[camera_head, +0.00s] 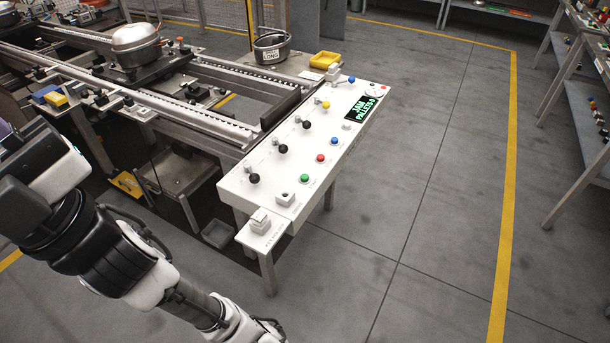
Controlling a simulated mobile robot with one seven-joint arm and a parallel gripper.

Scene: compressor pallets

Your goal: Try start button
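A white control panel (238,191) on legs stands at the end of the conveyor. A green button (304,179) sits near its front end, with a red button (320,158) and a blue button (334,141) in a row behind it. The button labels are too small to read, so I cannot tell which is marked start. A black display (366,107) shows green text that seems to read "JAM PALLETS". My arm crosses the lower left and runs out of the bottom edge, apart from the panel. My gripper is not in view.
Black-knobbed levers (254,178) line the panel's left side. A small white block (260,222) stands on a low front shelf. A conveyor (190,124) carries a metal compressor (136,46) at the back left. The grey floor right of the panel is clear up to a yellow line.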

